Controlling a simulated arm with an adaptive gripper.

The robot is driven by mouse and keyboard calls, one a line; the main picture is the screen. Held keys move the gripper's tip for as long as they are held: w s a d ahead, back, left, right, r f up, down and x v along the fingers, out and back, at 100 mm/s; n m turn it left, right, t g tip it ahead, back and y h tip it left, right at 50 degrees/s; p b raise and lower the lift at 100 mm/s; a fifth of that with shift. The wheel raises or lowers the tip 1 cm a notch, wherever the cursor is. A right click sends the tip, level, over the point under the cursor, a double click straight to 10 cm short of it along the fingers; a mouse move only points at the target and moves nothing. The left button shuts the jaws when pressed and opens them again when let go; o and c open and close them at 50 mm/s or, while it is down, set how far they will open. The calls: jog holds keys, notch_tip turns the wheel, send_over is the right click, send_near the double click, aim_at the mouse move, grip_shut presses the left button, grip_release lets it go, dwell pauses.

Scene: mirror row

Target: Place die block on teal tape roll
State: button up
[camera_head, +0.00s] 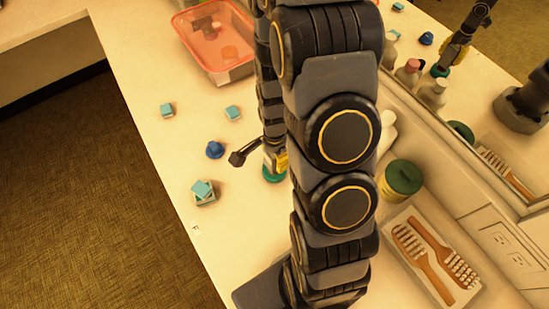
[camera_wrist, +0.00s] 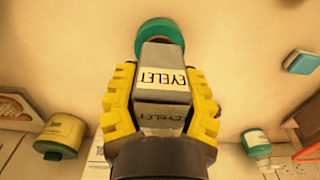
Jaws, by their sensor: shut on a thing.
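The die block (camera_wrist: 163,75) is grey with a white label reading "EYELET". My gripper (camera_wrist: 162,100) is shut on it, with a yellow finger pad on each side. The teal tape roll (camera_wrist: 158,30) shows beyond the block's far end, and the block hides part of it. In the head view the teal tape roll (camera_head: 274,176) lies on the counter directly below my gripper (camera_head: 277,160), partly hidden by my arm. I cannot tell whether the block touches the roll.
A blue knob-like piece (camera_head: 215,150) and a pale box with a teal block on top (camera_head: 204,193) stand left of the roll. A red bin (camera_head: 216,45) is at the back. A green-lidded canister (camera_head: 402,180) and brush tray (camera_head: 405,268) are right, near the mirror.

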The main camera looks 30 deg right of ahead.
jog(key=shift+f, duration=0.8)
jog(key=o, duration=1)
jog(key=shift+f, duration=0.1)
jog(key=shift+o, duration=0.2)
notch_tip(320, 180, up, 11)
jog(key=shift+r, duration=0.65)
jog(key=s+a+r+n+g, duration=0.1)
jog(key=s+a+r+n, duration=0.9)
jog(key=s+r+n, duration=0.4)
jog(key=n, duration=0.4)
jog(key=shift+s+g, duration=0.3)
jog(key=shift+s, duration=0.1)
